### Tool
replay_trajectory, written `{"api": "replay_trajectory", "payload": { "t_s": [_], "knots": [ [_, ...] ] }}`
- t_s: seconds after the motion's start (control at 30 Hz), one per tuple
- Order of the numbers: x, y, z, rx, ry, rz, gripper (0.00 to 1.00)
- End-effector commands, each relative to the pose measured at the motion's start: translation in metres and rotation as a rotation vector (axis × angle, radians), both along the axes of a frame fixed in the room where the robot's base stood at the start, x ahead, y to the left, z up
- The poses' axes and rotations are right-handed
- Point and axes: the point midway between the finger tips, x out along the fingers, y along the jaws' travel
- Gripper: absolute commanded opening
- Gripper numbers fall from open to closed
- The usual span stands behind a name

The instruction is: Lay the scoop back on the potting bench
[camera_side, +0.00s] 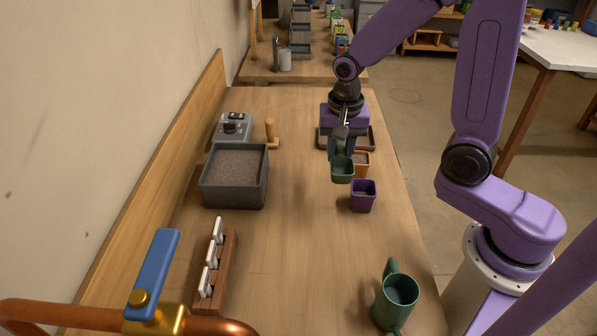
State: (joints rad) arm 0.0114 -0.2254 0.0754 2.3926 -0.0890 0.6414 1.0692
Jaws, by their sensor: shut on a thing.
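My gripper (342,150) points down over the far right part of the wooden potting bench (300,240), just above or behind a small green pot (342,172). Its jaws are shut on what looks like the scoop (342,129), a small grey metallic shape at the fingers. The scoop is mostly hidden by the gripper, so its handle and tilt are unclear. I cannot tell whether the fingers or scoop touch the green pot.
An orange pot (362,163) and a purple pot (363,196) stand close by the green one. A brown tray (371,139) lies behind. A grey soil bin (235,196), wooden dibber (271,134), label rack (226,262) and green mug (396,298) surround clear bench in the middle.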

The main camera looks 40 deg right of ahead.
Motion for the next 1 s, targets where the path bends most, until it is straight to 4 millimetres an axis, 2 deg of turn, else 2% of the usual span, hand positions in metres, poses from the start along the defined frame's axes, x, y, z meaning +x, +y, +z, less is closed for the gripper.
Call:
{"api": "replay_trajectory", "payload": {
  "t_s": [0.43,0.73,1.0],
  "knots": [
    [0.072,0.007,-0.033,-0.001,0.002,0.0,0.0],
    [0.102,0.01,-0.072,-0.001,0.003,-0.001,0.0],
    [0.115,0.012,-0.085,-0.001,-0.001,-0.001,0.0]
  ]
}}
